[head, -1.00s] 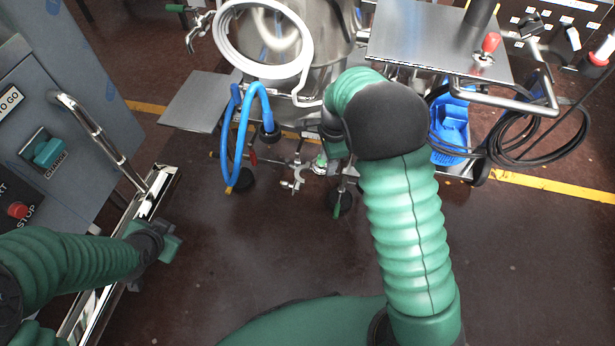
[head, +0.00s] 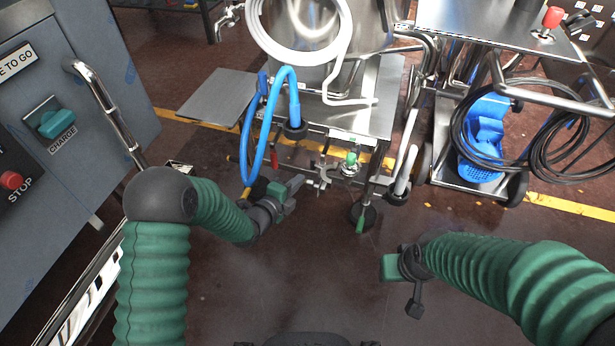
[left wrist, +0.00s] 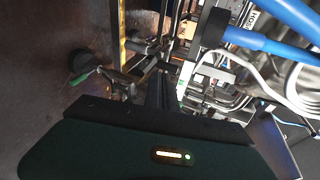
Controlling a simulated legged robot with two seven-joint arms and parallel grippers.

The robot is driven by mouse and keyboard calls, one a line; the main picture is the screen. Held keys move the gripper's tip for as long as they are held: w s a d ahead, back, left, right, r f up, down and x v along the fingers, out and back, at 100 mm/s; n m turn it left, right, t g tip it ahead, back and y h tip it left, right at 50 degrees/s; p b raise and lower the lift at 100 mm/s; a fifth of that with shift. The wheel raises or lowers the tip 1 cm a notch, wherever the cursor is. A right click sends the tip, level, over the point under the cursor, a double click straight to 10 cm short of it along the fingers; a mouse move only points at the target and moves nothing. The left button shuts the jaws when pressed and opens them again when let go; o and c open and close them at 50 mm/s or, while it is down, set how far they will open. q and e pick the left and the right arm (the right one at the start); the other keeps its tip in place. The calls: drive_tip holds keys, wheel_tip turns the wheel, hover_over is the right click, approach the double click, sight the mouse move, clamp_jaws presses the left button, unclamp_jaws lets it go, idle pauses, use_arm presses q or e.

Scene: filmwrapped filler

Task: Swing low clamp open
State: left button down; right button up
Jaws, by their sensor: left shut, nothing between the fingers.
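A small metal clamp (head: 320,180) sits on the low pipework under the steel vessel stand, beside a valve with a green top (head: 350,160). I cannot tell whether the clamp is open or closed. My left gripper (head: 296,188) is shut and empty, just left of the clamp with its tips pointing at it. A small gap seems to remain, though contact is hard to judge. In the left wrist view the dark fingers (left wrist: 162,88) point toward the metal fittings (left wrist: 142,68) and partly hide them. My right gripper (head: 396,266) is low on the right, away from the pipework; its jaws are unclear.
A blue hose (head: 247,135) hangs just above my left gripper. The steel vessel (head: 310,60) stands behind. A cart with a blue bin (head: 482,140) and black cables is at the right. A grey cabinet (head: 95,50) stands at the left. The floor in front is clear.

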sight(312, 166)
use_arm(q)
drive_tip(key=x, duration=0.1)
drive_tip(key=b+x, duration=0.1)
drive_tip(key=x, duration=0.1)
drive_tip(key=b+x, duration=0.1)
drive_tip(key=x, duration=0.1)
drive_tip(key=shift+w+d+r, duration=0.1)
drive_tip(key=shift+w+r, duration=0.05)
drive_tip(key=shift+r, duration=0.25)
drive_tip(key=shift+w+r, duration=0.1)
drive_tip(key=shift+w, duration=0.05)
drive_tip(key=shift+w+d+r, duration=0.1)
drive_tip(key=shift+w+d, duration=0.05)
drive_tip(key=shift+w, duration=0.7)
